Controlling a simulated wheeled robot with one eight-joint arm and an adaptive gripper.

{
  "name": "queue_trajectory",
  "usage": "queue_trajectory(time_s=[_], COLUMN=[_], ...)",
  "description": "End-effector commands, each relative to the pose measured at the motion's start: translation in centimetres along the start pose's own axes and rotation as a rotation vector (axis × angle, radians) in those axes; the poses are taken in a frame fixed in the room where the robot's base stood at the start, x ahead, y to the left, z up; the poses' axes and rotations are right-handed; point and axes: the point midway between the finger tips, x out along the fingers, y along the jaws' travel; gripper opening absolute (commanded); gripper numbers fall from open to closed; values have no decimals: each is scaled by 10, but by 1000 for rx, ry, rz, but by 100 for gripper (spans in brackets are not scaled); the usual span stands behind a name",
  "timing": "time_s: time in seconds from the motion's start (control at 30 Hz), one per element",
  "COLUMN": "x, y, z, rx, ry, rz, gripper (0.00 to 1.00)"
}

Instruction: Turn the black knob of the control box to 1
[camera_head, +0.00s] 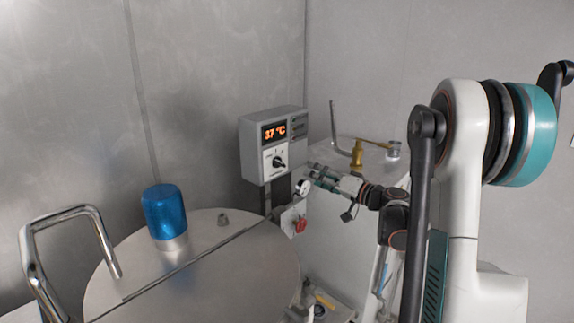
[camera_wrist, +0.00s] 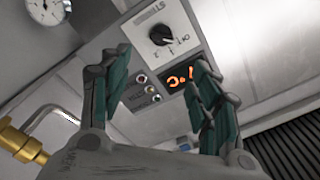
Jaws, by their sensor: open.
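The grey control box (camera_head: 273,145) is mounted by the back wall in the head view, with an orange lit display (camera_head: 274,132). Its black knob (camera_head: 279,163) sits on a white plate below the display. The knob also shows in the wrist view (camera_wrist: 160,35), on its marked plate, with a pointer line whose exact setting I cannot read. My gripper (camera_head: 312,176) is to the right of and slightly below the knob in the head view. In the wrist view its teal-padded fingers (camera_wrist: 160,85) are spread apart with nothing between them. The knob lies beyond the fingertips, apart from them.
A round metal lid with a blue cap (camera_head: 166,212) and a bent steel handle (camera_head: 62,222) stands at left. A gauge (camera_head: 303,187) and a red knob (camera_head: 300,225) are below the box. A brass valve (camera_head: 357,153) is behind my arm.

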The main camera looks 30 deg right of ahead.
Motion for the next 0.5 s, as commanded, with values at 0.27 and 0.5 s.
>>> queue_trajectory(time_s=[0.27,0.5], x=[47,93], y=[-1,-1], z=[2,3], rx=[0,0], ry=[-5,-5], rz=[-2,-2], gripper=[57,57])
